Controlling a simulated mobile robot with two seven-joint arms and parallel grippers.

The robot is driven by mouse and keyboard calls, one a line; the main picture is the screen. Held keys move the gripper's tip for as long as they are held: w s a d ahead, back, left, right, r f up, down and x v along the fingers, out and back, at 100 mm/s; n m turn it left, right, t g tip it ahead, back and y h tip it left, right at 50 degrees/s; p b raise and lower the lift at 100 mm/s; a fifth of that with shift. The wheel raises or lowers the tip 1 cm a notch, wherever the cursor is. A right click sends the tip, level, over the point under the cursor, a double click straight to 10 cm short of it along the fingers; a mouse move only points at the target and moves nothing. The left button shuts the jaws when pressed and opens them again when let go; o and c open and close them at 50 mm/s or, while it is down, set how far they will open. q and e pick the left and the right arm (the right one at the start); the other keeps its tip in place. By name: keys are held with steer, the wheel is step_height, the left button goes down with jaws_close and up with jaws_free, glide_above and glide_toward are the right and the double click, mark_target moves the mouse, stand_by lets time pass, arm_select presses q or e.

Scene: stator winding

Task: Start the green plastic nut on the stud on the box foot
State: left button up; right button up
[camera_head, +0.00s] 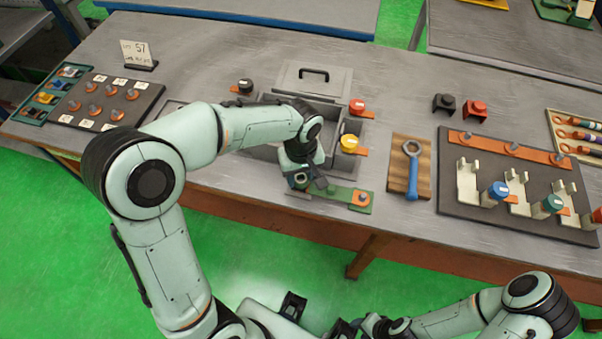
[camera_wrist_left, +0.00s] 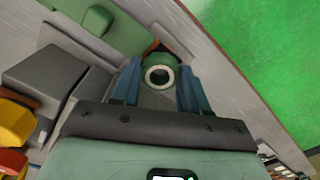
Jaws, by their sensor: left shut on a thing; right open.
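My left gripper (camera_head: 318,187) is shut on the green plastic nut (camera_wrist_left: 160,74), at the front of the grey box (camera_head: 262,152). In the left wrist view the nut is a green ring with a pale rim between the blue fingers. A bit of orange shows behind it; the stud there is hidden, so I cannot tell whether they touch. The green box foot (camera_head: 340,194) has an orange tab with a stud (camera_head: 361,199) at its right end. My right gripper (camera_head: 318,317) is open and empty at the bottom, clear of the table.
A yellow-capped post (camera_head: 349,143) and a red-capped post (camera_head: 357,106) stand right of my left gripper. A blue-handled ring wrench (camera_head: 412,172) lies on a wooden board. A dark fixture board (camera_head: 517,180) is at the right. The table's front edge is close by.

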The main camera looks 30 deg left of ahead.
arm_select(q)
steer(key=shift+s+f+b, duration=0.1)
steer(key=shift+f+b, duration=0.25)
steer(key=shift+f, duration=0.2)
stand_by(1.4)
steer(key=m, duration=0.3)
steer(key=shift+m+p, duration=0.35)
steer(key=shift+m, duration=1.25)
steer(key=o, duration=1)
